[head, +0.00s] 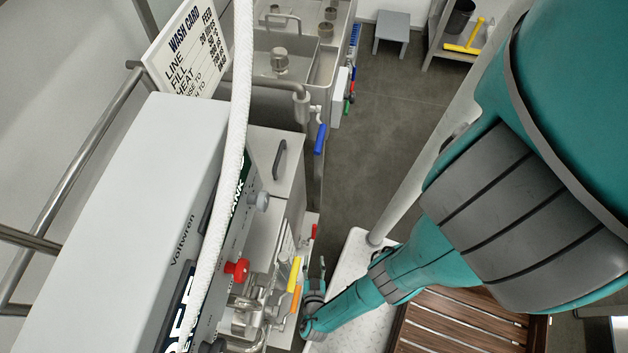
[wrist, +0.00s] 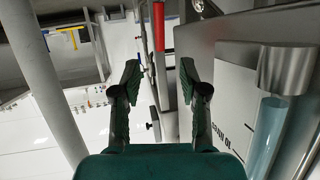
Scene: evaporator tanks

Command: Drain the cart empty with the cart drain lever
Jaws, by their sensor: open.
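My gripper (wrist: 158,82) is open in the wrist view, its two dark fingers apart with nothing held between them. A red lever handle (wrist: 158,28) stands upright beyond the fingertips, apart from them, in line with the gap. A red handle (head: 313,231) also shows in the head view, near the steel equipment's edge. I cannot tell from any label which lever is the cart drain lever. A sight tube (wrist: 268,130) holding pale blue liquid stands on the steel panel at right in the wrist view. In the head view my gripper (head: 313,297) is small and partly hidden.
A yellow lever (head: 293,272), an orange lever (head: 297,298) and a red knob (head: 237,269) crowd the pipework. A blue lever (head: 320,139) hangs farther back. A grey post (wrist: 45,80) stands left of my gripper. The floor (head: 385,120) beyond is clear.

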